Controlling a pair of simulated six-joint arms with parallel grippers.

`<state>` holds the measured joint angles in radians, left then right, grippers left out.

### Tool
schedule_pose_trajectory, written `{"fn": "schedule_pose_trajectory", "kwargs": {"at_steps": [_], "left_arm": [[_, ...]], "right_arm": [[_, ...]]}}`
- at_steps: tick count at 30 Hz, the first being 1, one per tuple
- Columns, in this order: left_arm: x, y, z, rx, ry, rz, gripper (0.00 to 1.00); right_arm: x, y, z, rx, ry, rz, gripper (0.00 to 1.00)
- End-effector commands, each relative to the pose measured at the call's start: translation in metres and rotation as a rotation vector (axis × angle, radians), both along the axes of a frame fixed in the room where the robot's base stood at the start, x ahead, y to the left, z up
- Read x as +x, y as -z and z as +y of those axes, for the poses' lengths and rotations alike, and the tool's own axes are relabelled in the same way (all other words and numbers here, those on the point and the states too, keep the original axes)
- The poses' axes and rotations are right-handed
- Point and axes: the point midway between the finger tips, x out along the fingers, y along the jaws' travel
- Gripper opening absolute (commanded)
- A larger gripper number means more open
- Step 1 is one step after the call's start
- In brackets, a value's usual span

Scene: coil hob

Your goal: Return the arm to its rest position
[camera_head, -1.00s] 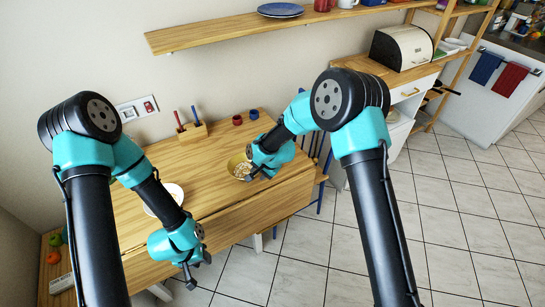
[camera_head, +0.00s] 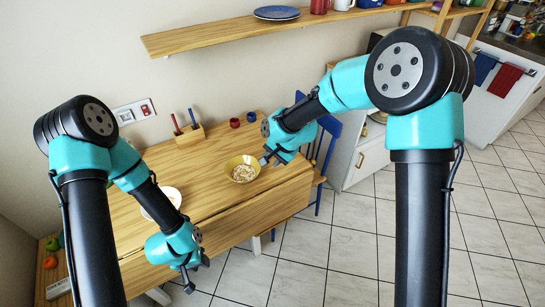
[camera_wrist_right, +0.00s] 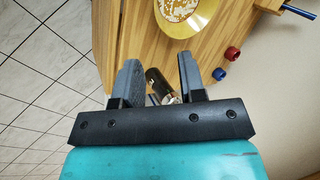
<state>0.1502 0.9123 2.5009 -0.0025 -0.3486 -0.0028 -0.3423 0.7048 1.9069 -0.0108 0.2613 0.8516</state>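My right arm reaches in over the table's right part. Its gripper (camera_head: 268,160) is just right of the yellow bowl (camera_head: 243,168) with pale flakes in it, apart from the bowl as far as I can tell. In the right wrist view, the fingers of this gripper (camera_wrist_right: 160,78) are spread. A small dark and metallic piece shows between them; I cannot tell what it is. The bowl also shows at the top of that view (camera_wrist_right: 190,35). My left gripper (camera_head: 196,275) hangs at the table's near edge, its fingers apart and empty.
On the wooden table (camera_head: 205,200) stand a white plate (camera_head: 172,194), partly behind my left arm, red and blue cups (camera_head: 243,119) and a peg stand (camera_head: 190,134). A blue chair (camera_head: 322,150) is at the right. A shelf (camera_head: 220,33) runs above. Tiled floor is free at the right.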

Motion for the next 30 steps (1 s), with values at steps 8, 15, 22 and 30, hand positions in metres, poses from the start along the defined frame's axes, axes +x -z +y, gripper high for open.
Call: {"fn": "schedule_pose_trajectory", "kwargs": {"at_steps": [8, 15, 22, 30], "left_arm": [[0.0, 0.0, 0.0, 0.0, 0.0, 0.0, 0.37], [0.0, 0.0, 0.0, 0.0, 0.0, 0.0, 0.37], [0.0, 0.0, 0.0, 0.0, 0.0, 0.0, 0.37], [0.0, 0.0, 0.0, 0.0, 0.0, 0.0, 0.37]], "right_arm": [[0.0, -0.001, 0.0, 0.0, 0.0, 0.0, 0.37], [-0.001, 0.001, -0.001, -0.001, 0.0, 0.001, 0.37], [-0.018, 0.042, -0.029, -0.03, -0.035, 0.009, 0.37], [-0.095, 0.145, -0.109, -0.1, -0.16, 0.022, 0.37]]}}
